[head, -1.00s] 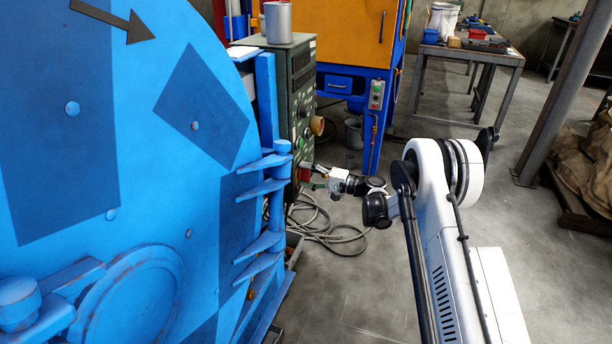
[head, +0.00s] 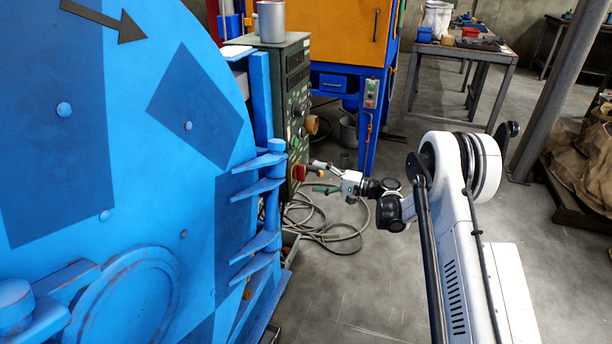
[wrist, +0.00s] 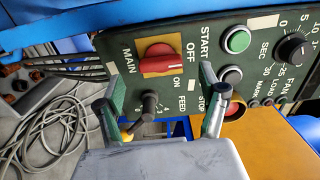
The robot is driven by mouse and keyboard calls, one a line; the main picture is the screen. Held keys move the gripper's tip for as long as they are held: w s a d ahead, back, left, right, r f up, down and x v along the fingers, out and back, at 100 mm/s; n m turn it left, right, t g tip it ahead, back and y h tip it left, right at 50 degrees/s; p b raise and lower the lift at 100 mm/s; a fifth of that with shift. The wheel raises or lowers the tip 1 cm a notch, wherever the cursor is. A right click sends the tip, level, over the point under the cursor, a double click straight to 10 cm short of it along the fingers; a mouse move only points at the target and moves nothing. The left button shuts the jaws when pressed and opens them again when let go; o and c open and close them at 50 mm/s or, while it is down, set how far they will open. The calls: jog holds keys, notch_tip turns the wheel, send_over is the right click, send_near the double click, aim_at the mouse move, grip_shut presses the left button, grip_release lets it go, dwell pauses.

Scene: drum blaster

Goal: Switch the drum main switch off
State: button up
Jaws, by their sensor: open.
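The main switch, a red knob on a yellow plate (wrist: 160,62), is on the green control panel (wrist: 262,22) in the wrist view. Its bar lies roughly sideways in the picture, with OFF printed above right and ON below right; which label it points to is hard to tell. It also shows as a small red spot in the head view (head: 299,172). My gripper (wrist: 162,82) is open and empty, its two fingers on either side below the knob, apart from it. In the head view my gripper (head: 318,171) is just right of the panel.
A black FEED knob (wrist: 150,104) sits between my fingers in the picture. A green START button (wrist: 237,40) and a red STOP button (wrist: 235,109) are to the right. Cables (head: 325,220) lie on the floor. The large blue drum door (head: 110,130) fills the left.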

jog(key=v, duration=0.6)
jog(key=s+r+h, duration=0.4)
jog(key=s+r, duration=0.1)
jog(key=r, duration=0.8)
jog(key=s+d+r+h, duration=0.2)
jog(key=s+r+h, duration=0.2)
jog(key=s+r, duration=0.55)
jog(key=s+d+f+n+h, duration=0.1)
jog(key=s+d+h, duration=0.25)
jog(key=s, duration=0.75)
jog(key=s+d+f+n+t+h, duration=0.1)
jog(key=s+d+h, duration=0.3)
jog(key=s, duration=0.7)
jog(key=s+d+n+h, duration=0.15)
jog(key=s+d, duration=0.35)
jog(key=s, duration=0.6)
notch_tip(320, 180, up, 18)
jog(key=p, duration=1.8)
jog(key=shift+f+t, duration=0.2)
jog(key=shift+t, duration=0.1)
jog(key=shift+w+a, duration=0.1)
jog(key=shift+w, duration=0.05)
jog(key=shift+c, duration=0.4)
